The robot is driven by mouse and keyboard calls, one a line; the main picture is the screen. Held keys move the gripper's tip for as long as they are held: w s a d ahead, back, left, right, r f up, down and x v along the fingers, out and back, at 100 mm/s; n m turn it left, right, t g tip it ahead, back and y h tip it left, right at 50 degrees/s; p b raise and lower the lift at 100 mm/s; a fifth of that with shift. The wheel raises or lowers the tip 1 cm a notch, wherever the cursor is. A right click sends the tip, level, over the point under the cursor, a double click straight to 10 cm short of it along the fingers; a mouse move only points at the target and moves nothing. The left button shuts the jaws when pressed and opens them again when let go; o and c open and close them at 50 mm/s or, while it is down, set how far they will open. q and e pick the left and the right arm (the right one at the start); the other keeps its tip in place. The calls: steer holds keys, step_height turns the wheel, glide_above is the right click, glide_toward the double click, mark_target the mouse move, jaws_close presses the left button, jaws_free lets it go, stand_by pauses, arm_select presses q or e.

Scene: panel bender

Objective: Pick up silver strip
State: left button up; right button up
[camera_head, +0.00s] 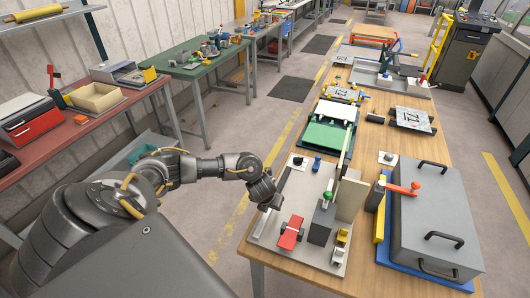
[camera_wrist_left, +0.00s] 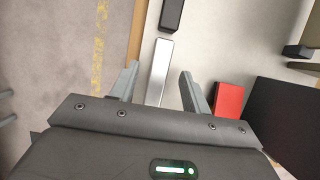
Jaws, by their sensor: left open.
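The silver strip (camera_wrist_left: 161,70) is a narrow, bright bar lying lengthwise on the pale base plate of the bender, near its left edge. In the head view the strip (camera_head: 262,224) shows beside my left gripper (camera_head: 270,203), partly hidden by it. In the left wrist view my left gripper (camera_wrist_left: 158,76) is open and empty. Its two fingers stand on either side of the strip, with a gap on both sides. The strip's near end is hidden behind the gripper body. My right gripper is not in view.
A black block (camera_wrist_left: 172,16) sits at the strip's far end. A red block (camera_wrist_left: 229,101) lies close to the right finger. The dark bender block (camera_head: 321,222) stands further right. A grey lidded box (camera_head: 437,215) stands on the table's right side.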

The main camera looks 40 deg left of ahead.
arm_select(q)
steer(key=shift+x, duration=0.9)
steer(key=shift+r, duration=0.1)
jaws_close()
